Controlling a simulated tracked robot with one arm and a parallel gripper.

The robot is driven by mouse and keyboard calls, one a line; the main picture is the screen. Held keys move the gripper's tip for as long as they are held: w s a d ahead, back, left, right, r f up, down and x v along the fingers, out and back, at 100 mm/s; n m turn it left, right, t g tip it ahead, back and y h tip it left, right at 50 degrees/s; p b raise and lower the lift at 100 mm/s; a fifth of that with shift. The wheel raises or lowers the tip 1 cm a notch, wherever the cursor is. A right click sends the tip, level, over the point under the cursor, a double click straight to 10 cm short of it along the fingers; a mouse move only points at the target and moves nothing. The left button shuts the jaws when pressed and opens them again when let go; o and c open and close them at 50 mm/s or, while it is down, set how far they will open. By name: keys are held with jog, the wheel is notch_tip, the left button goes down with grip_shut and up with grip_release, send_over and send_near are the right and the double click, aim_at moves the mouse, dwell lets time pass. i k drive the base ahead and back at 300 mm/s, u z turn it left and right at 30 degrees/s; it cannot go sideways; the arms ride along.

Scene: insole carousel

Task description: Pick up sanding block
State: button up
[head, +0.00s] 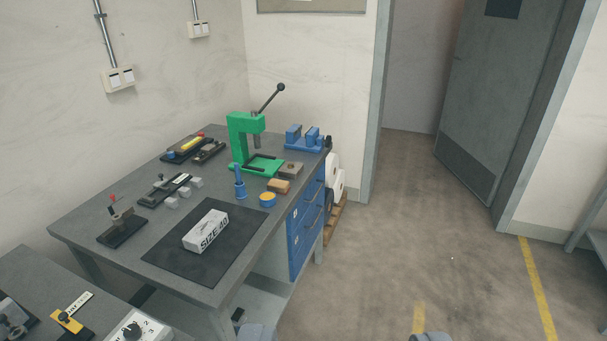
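A tan-orange block with a darker underside, which looks like the sanding block (279,185), lies on the grey workbench (95,224) near its right edge. It sits behind a small round yellow-topped tin and in front of a grey metal block. My gripper (344,335) shows only as two grey fingertips at the bottom edge of the view. They are wide apart with nothing visible between them, and they are well short of the block. The rest of the gripper is out of frame.
A green press (243,142) with a raised lever stands behind the block. A blue-handled tool (239,184) and the round tin (267,200) are close by. A white "SIZE 40" box (206,231) lies on a black mat (165,262). Open floor (410,230) is at right.

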aim_at(279, 187)
jog(key=z, duration=0.2)
jog(key=i, duration=2.8)
jog(key=u, duration=0.25)
